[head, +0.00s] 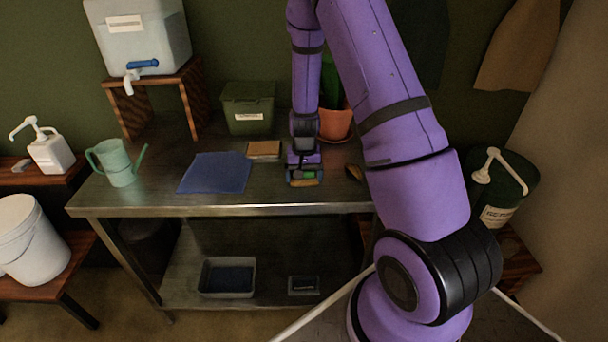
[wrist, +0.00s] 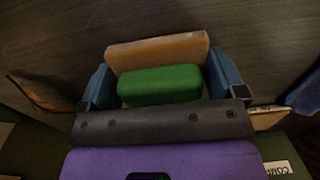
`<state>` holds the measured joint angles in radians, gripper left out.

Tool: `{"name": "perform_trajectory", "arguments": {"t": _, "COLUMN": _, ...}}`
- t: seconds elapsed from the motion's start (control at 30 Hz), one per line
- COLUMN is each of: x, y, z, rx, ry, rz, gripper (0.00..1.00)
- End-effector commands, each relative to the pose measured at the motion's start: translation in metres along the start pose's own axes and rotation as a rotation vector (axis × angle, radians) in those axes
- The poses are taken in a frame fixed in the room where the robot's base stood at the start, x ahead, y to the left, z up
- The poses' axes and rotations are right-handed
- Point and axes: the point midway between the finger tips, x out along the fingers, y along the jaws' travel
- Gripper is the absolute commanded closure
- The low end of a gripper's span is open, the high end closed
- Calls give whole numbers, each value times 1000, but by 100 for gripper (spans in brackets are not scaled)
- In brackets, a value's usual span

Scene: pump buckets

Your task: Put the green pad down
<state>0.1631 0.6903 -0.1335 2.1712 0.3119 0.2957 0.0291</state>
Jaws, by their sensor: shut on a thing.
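The green pad (wrist: 160,86) sits between the two blue fingers of my gripper (wrist: 163,62) in the wrist view, with a tan layer (wrist: 158,50) along its far side. I cannot tell whether the green and tan parts are joined. In the head view my gripper (head: 304,177) points down over the metal table (head: 290,199), shut on the pad, whose green (head: 308,174) shows small between the fingers. The tan part is lowest, close to the table top. Whether it touches the table is unclear.
A tan block (head: 264,149) and a blue cloth (head: 215,172) lie left of my gripper. A green labelled bin (head: 248,107) and a potted plant (head: 335,123) stand behind. A small brownish item (head: 354,173) lies to the right. Bare table shows near the front edge.

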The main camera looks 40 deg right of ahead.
Motion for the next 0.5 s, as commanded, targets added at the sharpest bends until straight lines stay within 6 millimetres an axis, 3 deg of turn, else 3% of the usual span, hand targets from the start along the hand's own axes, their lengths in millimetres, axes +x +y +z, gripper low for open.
{"name": "perform_trajectory", "arguments": {"t": 0.33, "x": 12, "y": 1, "z": 3, "rx": -1, "ry": -6, "rz": 3, "gripper": 36}}
{"name": "perform_trajectory", "arguments": {"t": 0.37, "x": 12, "y": 1, "z": 3, "rx": -1, "ry": -6, "rz": 3, "gripper": 8}}
{"name": "perform_trajectory", "arguments": {"t": 0.4, "x": 12, "y": 1, "z": 3, "rx": -1, "ry": -6, "rz": 3, "gripper": 0}}
{"name": "perform_trajectory", "arguments": {"t": 0.5, "x": 12, "y": 1, "z": 4, "rx": -1, "ry": -6, "rz": 4, "gripper": 0}}
